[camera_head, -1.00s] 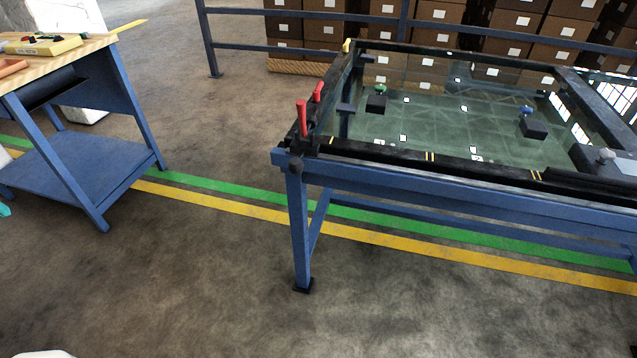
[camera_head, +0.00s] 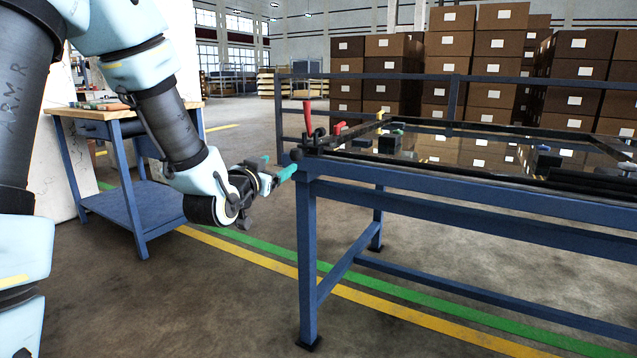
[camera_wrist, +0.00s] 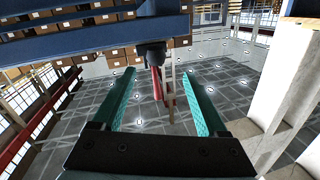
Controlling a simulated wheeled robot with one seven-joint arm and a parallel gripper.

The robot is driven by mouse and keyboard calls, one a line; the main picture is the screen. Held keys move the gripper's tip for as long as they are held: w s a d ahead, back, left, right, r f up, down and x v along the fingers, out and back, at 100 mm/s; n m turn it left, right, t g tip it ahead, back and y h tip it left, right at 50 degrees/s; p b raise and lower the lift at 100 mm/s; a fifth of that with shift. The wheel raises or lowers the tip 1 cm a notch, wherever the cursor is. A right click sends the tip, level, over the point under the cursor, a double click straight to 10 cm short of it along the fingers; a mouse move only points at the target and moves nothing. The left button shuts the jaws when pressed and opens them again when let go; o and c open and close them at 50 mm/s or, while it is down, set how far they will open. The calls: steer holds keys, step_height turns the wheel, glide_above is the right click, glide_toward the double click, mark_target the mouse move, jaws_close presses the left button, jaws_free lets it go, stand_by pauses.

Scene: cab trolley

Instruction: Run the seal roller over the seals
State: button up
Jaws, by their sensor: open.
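The blue-legged frame (camera_head: 420,206) carries a dark glass panel (camera_head: 465,150) with black edging (camera_head: 400,170) around it. I cannot make out the seals apart from this edging. No object is clearly a seal roller. My gripper (camera_head: 286,173) is at the frame's near left corner, with teal fingers open and seemingly empty. The wrist view seems turned over. It shows both fingers (camera_wrist: 158,76) spread, with a red lever (camera_wrist: 157,84) and a black knob (camera_wrist: 155,52) beyond and between them.
Dark blocks (camera_head: 387,144) and (camera_head: 543,161) with coloured tops stand on the glass. A wooden-topped blue workbench (camera_head: 130,200) is at the left, behind my arm. A blue rail (camera_head: 455,97) and stacked boxes (camera_head: 500,60) are behind the frame. Floor in front is open.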

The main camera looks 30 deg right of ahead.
mark_target(294, 156)
steer(key=x, duration=1)
steer(key=shift+d+r, duration=0.15)
steer(key=shift+d, duration=0.4)
steer(key=shift+c, duration=0.3)
jaws_close()
stand_by(0.5)
